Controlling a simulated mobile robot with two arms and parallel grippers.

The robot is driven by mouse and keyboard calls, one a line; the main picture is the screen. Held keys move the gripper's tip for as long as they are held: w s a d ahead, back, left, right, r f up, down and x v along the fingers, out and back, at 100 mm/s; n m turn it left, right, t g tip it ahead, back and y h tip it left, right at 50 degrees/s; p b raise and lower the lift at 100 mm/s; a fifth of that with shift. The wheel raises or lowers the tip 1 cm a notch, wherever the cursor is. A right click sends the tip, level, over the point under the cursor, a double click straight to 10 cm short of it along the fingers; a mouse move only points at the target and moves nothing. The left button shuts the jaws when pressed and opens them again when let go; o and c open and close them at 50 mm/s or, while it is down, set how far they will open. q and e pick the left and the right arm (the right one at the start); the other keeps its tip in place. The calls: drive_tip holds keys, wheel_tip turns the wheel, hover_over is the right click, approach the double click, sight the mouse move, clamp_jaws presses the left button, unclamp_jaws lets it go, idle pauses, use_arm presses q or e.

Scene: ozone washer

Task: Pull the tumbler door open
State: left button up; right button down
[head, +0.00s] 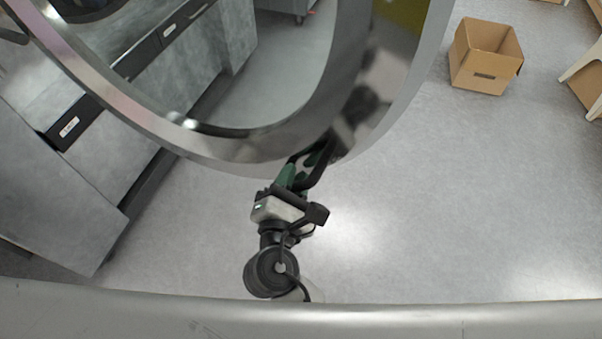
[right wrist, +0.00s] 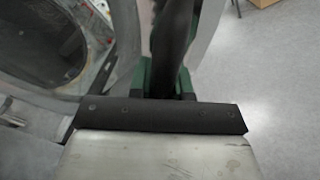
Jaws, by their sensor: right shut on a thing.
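The tumbler door (head: 215,143) is a large round metal ring with a glass middle. It stands swung out in front of the grey machines and fills the upper middle of the head view. Its rim and glass (right wrist: 55,40) also show at the left of the right wrist view. My right gripper (head: 318,160), with green fingers, is at the lower right edge of the door, shut on the dark door handle (right wrist: 173,45). The fingertips are partly hidden behind the handle. My left gripper is not in view.
Grey machines (head: 60,200) with dark label strips stand at the left. An open cardboard box (head: 484,60) sits on the floor at the upper right, near a white-legged piece of furniture (head: 585,70). The grey floor (head: 430,200) at the right is clear.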

idle(0.4)
drive_tip(key=c, duration=1.3)
unclamp_jaws()
drive_tip(key=shift+c, duration=0.2)
drive_tip(key=s+a, duration=0.2)
drive_tip(key=s, duration=0.8)
drive_tip(key=shift+s+p, duration=0.35)
drive_tip(key=shift+p, duration=0.1)
drive_tip(key=shift+d, duration=0.1)
